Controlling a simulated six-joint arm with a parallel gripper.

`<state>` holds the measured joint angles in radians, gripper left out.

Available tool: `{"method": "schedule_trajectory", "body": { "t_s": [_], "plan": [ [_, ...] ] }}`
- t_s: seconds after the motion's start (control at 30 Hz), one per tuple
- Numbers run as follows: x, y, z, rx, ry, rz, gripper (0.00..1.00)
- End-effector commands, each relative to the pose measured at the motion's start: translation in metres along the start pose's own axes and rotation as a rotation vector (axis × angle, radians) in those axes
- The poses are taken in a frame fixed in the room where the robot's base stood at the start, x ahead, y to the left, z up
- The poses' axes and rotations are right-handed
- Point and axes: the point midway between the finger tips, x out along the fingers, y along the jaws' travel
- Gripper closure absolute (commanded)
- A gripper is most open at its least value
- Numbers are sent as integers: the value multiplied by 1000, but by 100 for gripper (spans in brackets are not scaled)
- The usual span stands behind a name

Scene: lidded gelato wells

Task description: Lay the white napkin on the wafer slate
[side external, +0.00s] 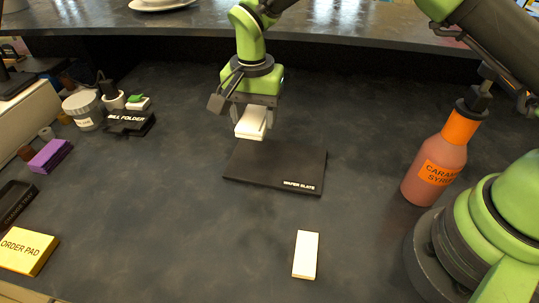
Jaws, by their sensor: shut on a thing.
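My gripper (254,108) is shut on a white folded napkin (250,128). It holds the napkin above the back left part of the wafer slate (270,168), and the napkin looks apart from the slate. The wafer slate is a flat black board lying on the dark counter, with "WAFER SLATE" printed on its front right edge. Its visible top is bare. The gripper's fingertips are partly hidden behind the napkin.
A second white block (306,254) lies in front of the slate. A caramel syrup bottle (436,165) stands at right. At left are a bill folder (130,122), a purple stack (50,156), a black tray (15,203) and an order pad (27,251).

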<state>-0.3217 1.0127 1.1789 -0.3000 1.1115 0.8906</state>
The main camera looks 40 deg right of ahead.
Motion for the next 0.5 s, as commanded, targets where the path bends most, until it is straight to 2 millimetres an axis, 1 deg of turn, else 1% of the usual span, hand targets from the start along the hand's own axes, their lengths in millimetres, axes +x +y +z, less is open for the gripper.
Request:
{"method": "schedule_trajectory", "body": {
  "t_s": [0.03,0.13,0.2,0.37,0.5],
  "plan": [
    [12,2,0,0,-3,6,68],
    [32,1,0,0,-2,6,68],
    [41,1,0,0,-2,4,68],
    [57,1,0,0,0,3,68],
    [78,1,0,2,-1,3,68]
  ]
}}
